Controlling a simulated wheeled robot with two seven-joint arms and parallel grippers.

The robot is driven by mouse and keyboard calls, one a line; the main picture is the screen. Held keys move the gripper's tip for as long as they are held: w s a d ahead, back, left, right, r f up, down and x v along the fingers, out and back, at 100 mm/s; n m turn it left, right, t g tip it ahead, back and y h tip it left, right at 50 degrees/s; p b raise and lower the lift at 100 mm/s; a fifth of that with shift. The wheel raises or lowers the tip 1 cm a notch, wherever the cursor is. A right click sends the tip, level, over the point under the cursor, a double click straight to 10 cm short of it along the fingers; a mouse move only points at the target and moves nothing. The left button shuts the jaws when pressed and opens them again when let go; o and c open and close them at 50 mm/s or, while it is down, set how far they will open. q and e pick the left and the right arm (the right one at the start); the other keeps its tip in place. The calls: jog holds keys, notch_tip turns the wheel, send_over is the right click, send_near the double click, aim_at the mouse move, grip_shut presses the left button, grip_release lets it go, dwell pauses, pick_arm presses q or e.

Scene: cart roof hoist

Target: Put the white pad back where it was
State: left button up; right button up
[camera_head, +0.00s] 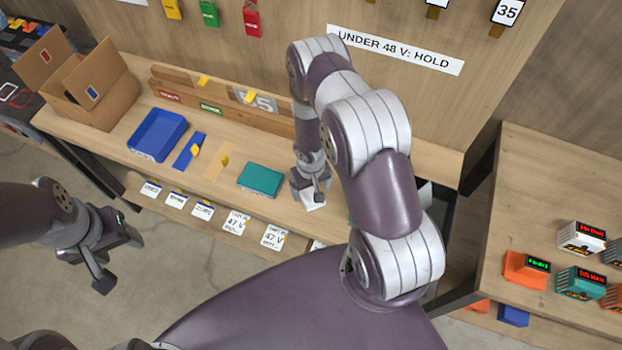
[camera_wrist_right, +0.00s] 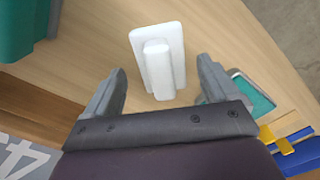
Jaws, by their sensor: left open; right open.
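The white pad (camera_wrist_right: 174,40), a flat plate with a raised white block on it, lies on the wooden bench in the right wrist view. In the head view only a small part of the pad (camera_head: 314,206) shows below my right gripper. My right gripper (camera_head: 312,184) is open and points down at it. In the right wrist view the two fingers of the right gripper (camera_wrist_right: 160,88) stand on either side of the pad's block, apart from it. My left gripper (camera_head: 120,262) is open and empty in front of the bench, over the floor.
A teal tray (camera_head: 261,179) and a blue tray (camera_head: 158,135) sit left of my right gripper. A cardboard box (camera_head: 105,93) stands at the bench's left end. A second bench (camera_head: 540,200) at right holds several small devices. A teal bin (camera_wrist_right: 18,30) is near the pad.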

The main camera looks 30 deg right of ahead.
notch_tip(320, 180, up, 11)
jog(key=p, duration=0.4)
notch_tip(320, 180, up, 10)
jog(key=f, duration=0.1)
send_over(310, 189)
jog(key=s+a+r+n+t, duration=0.1)
jog(key=s+a+r, duration=0.2)
jog(key=s+r, duration=0.3)
jog(key=s+a+r, duration=0.2)
jog(key=s+r, duration=0.2)
jog(key=r, duration=0.5)
notch_tip(310, 189, down, 15)
jog(key=w+b, duration=0.1)
jog(key=b, duration=1.4)
jog(key=shift+w, duration=0.2)
jog(key=shift+s+r, duration=0.1)
jog(key=shift+s, duration=0.1)
